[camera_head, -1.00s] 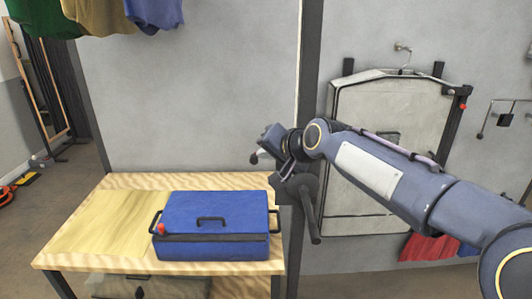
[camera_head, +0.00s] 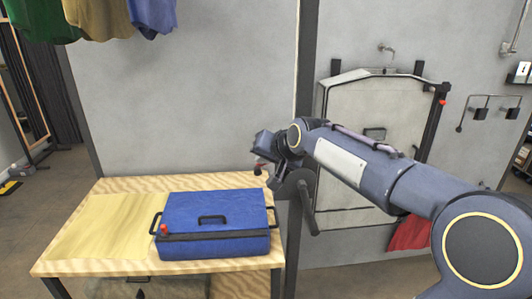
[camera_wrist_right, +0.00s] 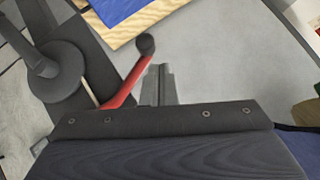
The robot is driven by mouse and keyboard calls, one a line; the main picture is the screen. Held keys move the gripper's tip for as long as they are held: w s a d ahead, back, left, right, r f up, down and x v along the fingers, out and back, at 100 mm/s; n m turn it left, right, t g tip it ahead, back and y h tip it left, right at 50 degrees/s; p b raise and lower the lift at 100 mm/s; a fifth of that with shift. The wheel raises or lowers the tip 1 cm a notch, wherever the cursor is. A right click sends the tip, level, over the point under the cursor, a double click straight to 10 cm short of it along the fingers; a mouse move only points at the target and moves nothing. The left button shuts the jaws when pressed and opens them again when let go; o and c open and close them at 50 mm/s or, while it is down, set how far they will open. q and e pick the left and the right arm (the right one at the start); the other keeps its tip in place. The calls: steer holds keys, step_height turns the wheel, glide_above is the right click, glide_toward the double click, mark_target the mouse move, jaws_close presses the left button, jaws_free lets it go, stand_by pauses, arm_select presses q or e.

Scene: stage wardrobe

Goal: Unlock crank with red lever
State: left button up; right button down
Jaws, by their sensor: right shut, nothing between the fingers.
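The crank (camera_head: 302,184) is a dark round hub on the dark post, with its arm hanging down; its hub also shows at the left of the right wrist view (camera_wrist_right: 50,70). The red lever (camera_wrist_right: 127,83) has a dark ball knob and slants up beside the crank; only a small part shows in the head view (camera_head: 259,166). My right gripper (camera_head: 263,150) is at the lever, left of the crank. In the wrist view its fingers (camera_wrist_right: 158,84) are shut and empty, just right of the lever; whether they touch it I cannot tell. My left gripper is out of view.
A blue case (camera_head: 213,222) with a black handle and a red catch (camera_head: 163,229) lies on the wooden table (camera_head: 100,225), left of the post. A pale panel (camera_head: 355,110) hangs behind my right arm. Clothes (camera_head: 100,15) hang at top left.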

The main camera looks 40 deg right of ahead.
steer(key=shift+r+p, duration=0.7)
steer(key=shift+r, duration=0.2)
steer(key=s+a+r+p, duration=0.1)
steer(key=s+r, duration=0.6)
steer(key=r, duration=0.3)
steer(key=shift+s+a+r, duration=0.25)
steer(key=shift+a+r, duration=0.05)
steer(key=shift+a, duration=0.1)
